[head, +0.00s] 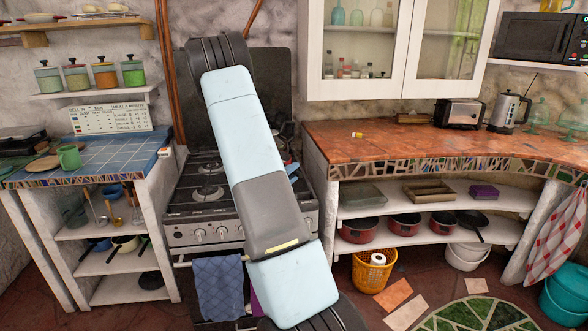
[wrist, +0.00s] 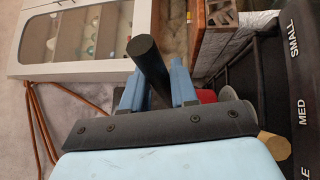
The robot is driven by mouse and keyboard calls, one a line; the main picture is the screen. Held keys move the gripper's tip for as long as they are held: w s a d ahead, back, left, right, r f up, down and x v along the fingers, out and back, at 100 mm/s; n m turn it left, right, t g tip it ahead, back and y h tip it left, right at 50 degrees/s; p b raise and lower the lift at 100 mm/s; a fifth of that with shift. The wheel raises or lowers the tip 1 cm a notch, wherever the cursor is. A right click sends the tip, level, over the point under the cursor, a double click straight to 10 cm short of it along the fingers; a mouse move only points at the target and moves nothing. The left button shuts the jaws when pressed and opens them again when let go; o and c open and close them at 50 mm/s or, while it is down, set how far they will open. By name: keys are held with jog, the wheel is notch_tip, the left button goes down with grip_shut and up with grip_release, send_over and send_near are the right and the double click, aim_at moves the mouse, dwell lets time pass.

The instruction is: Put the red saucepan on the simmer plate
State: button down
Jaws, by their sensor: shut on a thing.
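My gripper (wrist: 155,72) shows in the wrist view with its blue fingers closed on a black bar-like handle (wrist: 148,56). A small red patch, seemingly the red saucepan (wrist: 206,96), shows beside the right finger; the rest of the pan is hidden. In the head view my arm crosses the stove (head: 205,205) and hides most of the gripper. A small blue part shows just right of the arm, over the stove's right side. Dark lettering strip (wrist: 290,90) in the wrist view reads SMALL and MED. I cannot tell which burner is the simmer plate.
Several red pans (head: 404,226) and a black frying pan (head: 472,222) are on the lower shelf right of the stove. The orange counter (head: 400,142) is mostly clear, with a toaster (head: 459,113) and kettle (head: 508,112). A blue-tiled counter (head: 90,155) stands left.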

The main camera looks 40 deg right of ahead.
jog(key=shift+d+f, duration=0.1)
jog(key=shift+f, duration=1.05)
jog(key=c, duration=0.9)
grip_release()
jog(key=shift+o, duration=0.2)
